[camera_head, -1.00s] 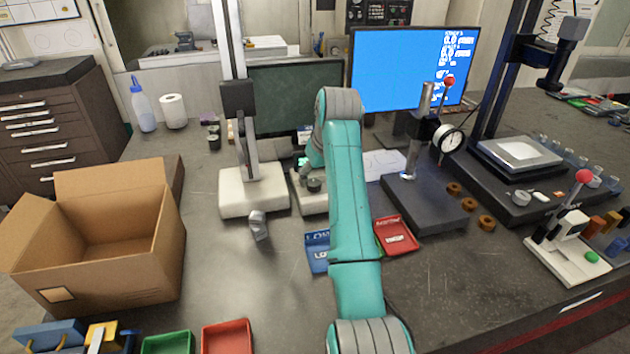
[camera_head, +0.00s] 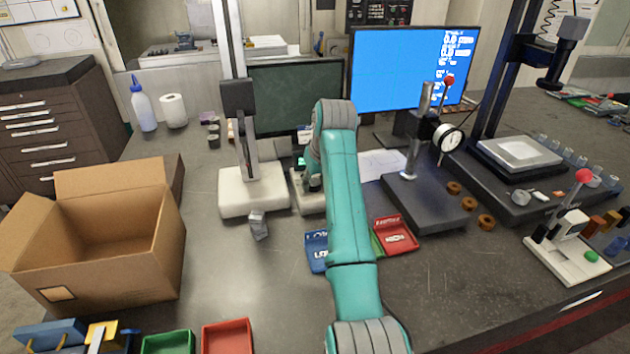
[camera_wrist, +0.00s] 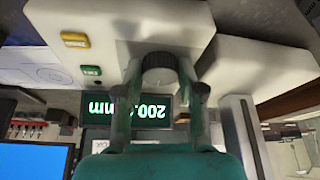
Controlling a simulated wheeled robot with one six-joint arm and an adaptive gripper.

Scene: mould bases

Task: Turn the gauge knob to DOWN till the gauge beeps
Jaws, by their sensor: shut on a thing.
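The gauge is a pale block with a lit display (camera_wrist: 128,110) that reads upside down in the wrist view as about 200 mm, one digit hidden by my finger. A dark ribbed knob (camera_wrist: 160,66) sticks out of the block. My gripper (camera_wrist: 161,78) has a finger on each side of the knob and is shut on it. A yellow button (camera_wrist: 75,40) and a green button (camera_wrist: 91,71) sit on the same face. In the head view the gauge base (camera_head: 302,196) is partly hidden behind my arm. No DOWN mark is legible.
A white-based stand with a column (camera_head: 252,190) is close on the gauge's left. A dial gauge stand (camera_head: 428,205) is to the right. Blue (camera_head: 316,250) and red (camera_head: 396,236) trays lie in front. An open cardboard box (camera_head: 100,270) stands at left.

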